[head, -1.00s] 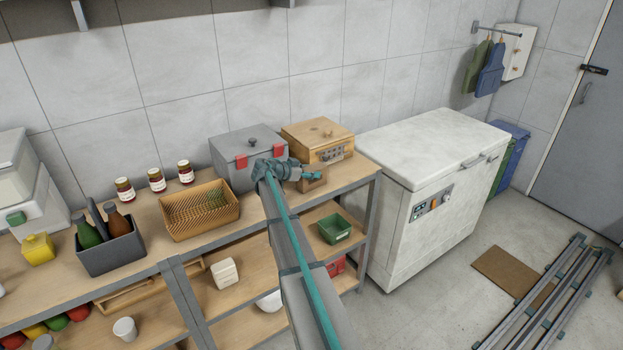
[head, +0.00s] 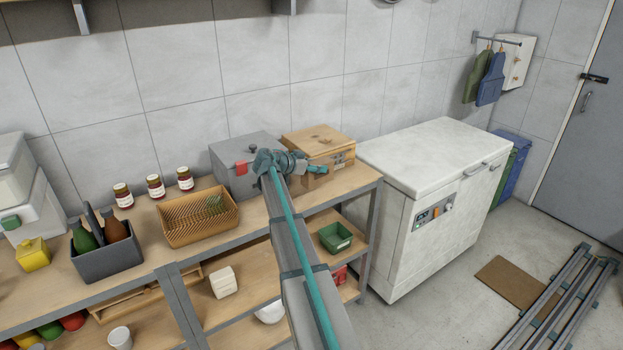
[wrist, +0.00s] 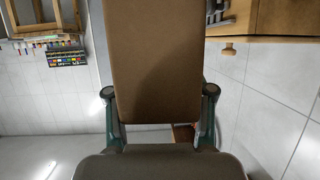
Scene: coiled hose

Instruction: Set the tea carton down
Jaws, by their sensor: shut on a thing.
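The tea carton is a plain brown box (wrist: 155,60) filling the middle of the wrist view, with one finger on each side of it. My gripper (wrist: 158,95) is shut on it. In the head view my gripper (head: 318,169) is over the right end of the shelf top, in front of the wooden box. A small brown part of the carton (head: 308,181) shows below the gripper; the rest is hidden by my arm. I cannot tell whether its base touches the shelf.
The wooden box (head: 318,138) with a knobbed lid and a grey box (head: 232,165) with red latches stand close behind. A wicker basket (head: 175,230) is to the left. The shelf top (head: 358,178) is bare at its right end, beside a white chest freezer (head: 430,160).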

